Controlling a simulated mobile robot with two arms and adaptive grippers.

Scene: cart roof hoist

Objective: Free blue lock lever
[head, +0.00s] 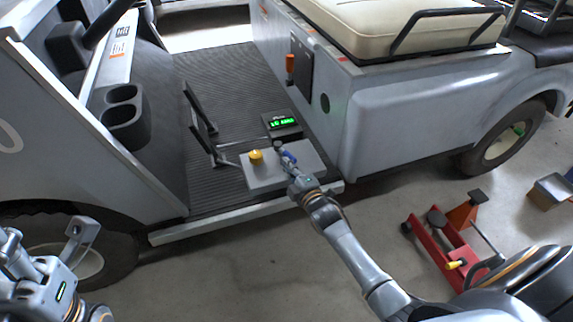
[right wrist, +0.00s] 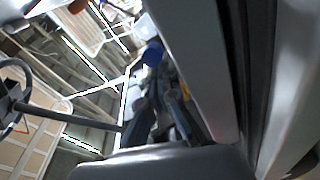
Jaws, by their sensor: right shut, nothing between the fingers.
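The blue lock lever (head: 289,156) sits at the far right part of a light grey box (head: 262,182) on the cart floor, beside a yellow knob (head: 256,157). My right gripper (head: 286,163) is shut and empty, right at the lever. Its fingers partly cover the lever, and I cannot tell whether they touch it. In the right wrist view a rounded blue end (right wrist: 152,52) shows just beyond the dark fingers (right wrist: 160,112). My left gripper (head: 48,240) is open and empty at the lower left, in front of the cart's front wheel.
A black unit with a green display (head: 283,124) stands behind the box. A black pedal frame (head: 203,125) rises to its left. The cart's seat base (head: 400,120) walls the right side. A red floor jack (head: 440,245) stands on the floor at right.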

